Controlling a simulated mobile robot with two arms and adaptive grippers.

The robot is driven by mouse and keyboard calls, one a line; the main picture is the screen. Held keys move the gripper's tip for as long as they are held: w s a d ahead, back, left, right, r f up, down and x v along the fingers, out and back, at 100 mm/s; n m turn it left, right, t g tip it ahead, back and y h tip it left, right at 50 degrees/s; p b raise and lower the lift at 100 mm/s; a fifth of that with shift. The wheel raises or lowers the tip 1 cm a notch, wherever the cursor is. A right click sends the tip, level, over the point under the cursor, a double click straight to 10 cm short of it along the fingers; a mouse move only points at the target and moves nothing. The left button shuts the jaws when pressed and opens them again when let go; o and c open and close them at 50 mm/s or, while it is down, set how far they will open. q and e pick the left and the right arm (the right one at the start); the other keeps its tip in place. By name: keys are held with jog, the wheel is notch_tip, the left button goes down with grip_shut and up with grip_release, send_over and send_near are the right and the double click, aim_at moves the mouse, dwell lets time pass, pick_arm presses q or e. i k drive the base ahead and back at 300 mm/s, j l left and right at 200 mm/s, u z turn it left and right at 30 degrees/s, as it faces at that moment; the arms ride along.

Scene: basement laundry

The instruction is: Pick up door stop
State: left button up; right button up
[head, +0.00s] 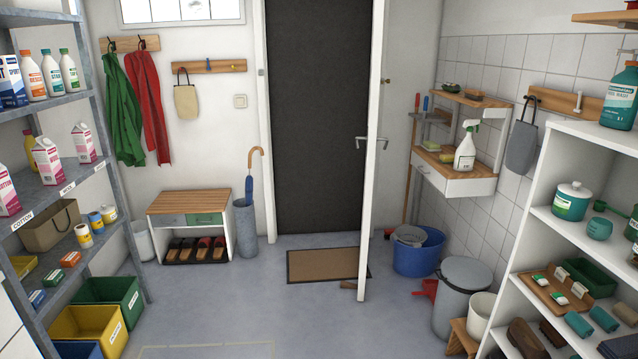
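Neither of my grippers shows in the head view.
Floor ahead is clear. A grey shelf rack (107,140) stands left, a white shelf unit (540,219) right. A bench (189,202) and umbrella stand (245,222) are at the back. A blue bucket (418,262), red dustpan (426,290) and grey bin (460,305) stand right of the door.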

aim_at(344, 284)
jog(key=i+z, duration=0.1)
jog(key=i, duration=0.4)
jog(key=i+j+z, duration=0.15)
jog(key=i, duration=0.35)
jog(key=i+j+z, duration=0.1)
jog(key=i, duration=0.4)
jog(key=i+l, duration=0.1)
jog(key=i, duration=0.3)
jog(key=i+l, duration=0.1)
jog(key=i, duration=0.3)
